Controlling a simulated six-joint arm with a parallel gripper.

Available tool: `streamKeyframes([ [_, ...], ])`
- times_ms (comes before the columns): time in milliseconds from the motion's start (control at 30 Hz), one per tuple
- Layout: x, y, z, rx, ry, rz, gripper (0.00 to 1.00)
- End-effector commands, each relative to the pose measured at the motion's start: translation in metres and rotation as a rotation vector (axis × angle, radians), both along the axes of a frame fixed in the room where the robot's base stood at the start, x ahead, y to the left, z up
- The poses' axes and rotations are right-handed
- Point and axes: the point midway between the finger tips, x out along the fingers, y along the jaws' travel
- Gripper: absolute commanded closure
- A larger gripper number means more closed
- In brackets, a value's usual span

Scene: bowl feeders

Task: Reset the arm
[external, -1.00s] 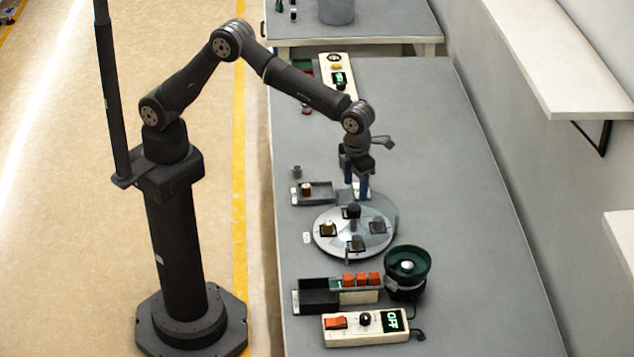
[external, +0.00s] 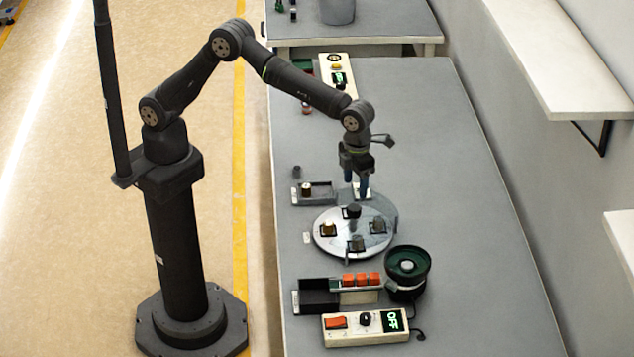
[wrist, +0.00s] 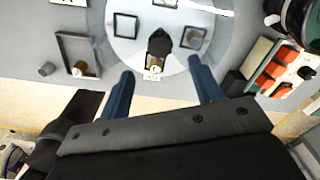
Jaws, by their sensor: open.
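My arm reaches out over the grey workbench, with my gripper (external: 358,188) pointing down just behind the round disc (external: 330,243). In the wrist view my gripper (wrist: 162,88) shows two blue fingers spread apart with nothing held between them. The disc (wrist: 112,50) has several dark square frames on it and a black knob (external: 353,211) at its centre. One frame, at the disc's left in the external view, holds a small brass-coloured part (external: 328,229). I cannot tell from the external view how far the fingertips stand above the bench.
A grey tray (external: 325,190) with a small part lies left of the disc, a small grey cylinder (external: 296,171) beside it. In front stand a dark green bowl feeder (external: 407,265), a bin with orange blocks (external: 360,280) and a control box reading OFF (external: 365,327). A shelf (external: 560,60) hangs right.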

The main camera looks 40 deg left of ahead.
Motion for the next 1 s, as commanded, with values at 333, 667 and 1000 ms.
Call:
streamKeyframes([
  [333,0.0,0.001,-0.072,0.004,0.0,0.001,0.41],
  [667,0.001,0.001,-0.078,0.001,0.0,0.241,0.41],
  [1000,0.0,0.001,-0.078,0.001,0.0,0.524,0.41],
])
